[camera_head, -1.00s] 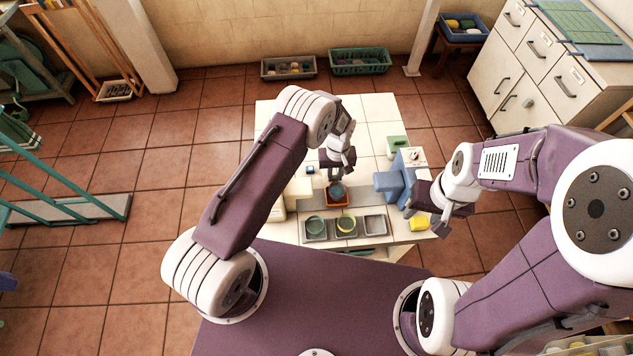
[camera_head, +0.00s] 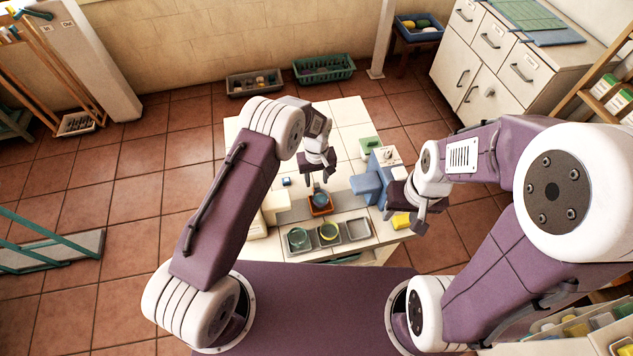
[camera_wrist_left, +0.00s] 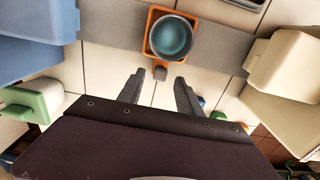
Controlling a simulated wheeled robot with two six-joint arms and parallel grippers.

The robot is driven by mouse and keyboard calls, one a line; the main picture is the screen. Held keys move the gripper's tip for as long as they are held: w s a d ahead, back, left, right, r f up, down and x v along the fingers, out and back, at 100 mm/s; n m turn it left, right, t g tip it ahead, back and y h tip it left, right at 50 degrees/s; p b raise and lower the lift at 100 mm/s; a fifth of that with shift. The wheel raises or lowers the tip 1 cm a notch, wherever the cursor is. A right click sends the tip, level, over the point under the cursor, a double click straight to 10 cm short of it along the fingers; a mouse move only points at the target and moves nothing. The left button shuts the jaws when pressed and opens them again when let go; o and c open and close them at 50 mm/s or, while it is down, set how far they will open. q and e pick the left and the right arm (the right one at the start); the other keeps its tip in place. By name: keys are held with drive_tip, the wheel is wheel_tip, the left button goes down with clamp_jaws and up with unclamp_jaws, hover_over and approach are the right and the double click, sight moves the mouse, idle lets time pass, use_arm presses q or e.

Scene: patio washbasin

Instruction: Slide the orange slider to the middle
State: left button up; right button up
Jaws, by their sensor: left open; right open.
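The orange slider (camera_head: 316,212) is a small square tray holding a round teal cup (camera_head: 320,199). It sits on a grey track (camera_head: 295,210) between a cream block (camera_head: 273,207) and a blue block (camera_head: 366,187). In the left wrist view the orange slider (camera_wrist_left: 150,48) has a small knob (camera_wrist_left: 160,73) on its near side. My left gripper (camera_head: 317,182) is open and empty; its fingertips (camera_wrist_left: 158,78) point at the knob from either side, and I cannot tell whether they touch it. My right gripper (camera_head: 404,220) is open, right of the blue block.
Grey trays (camera_head: 357,229) with a green and a yellow bowl stand in front of the track. A yellow block (camera_head: 401,221) lies by my right gripper. A green block (camera_head: 369,145) stands behind the blue block.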

use_arm(q)
wheel_tip(320, 180, up, 7)
drive_tip(key=b, duration=0.1)
idle(0.6)
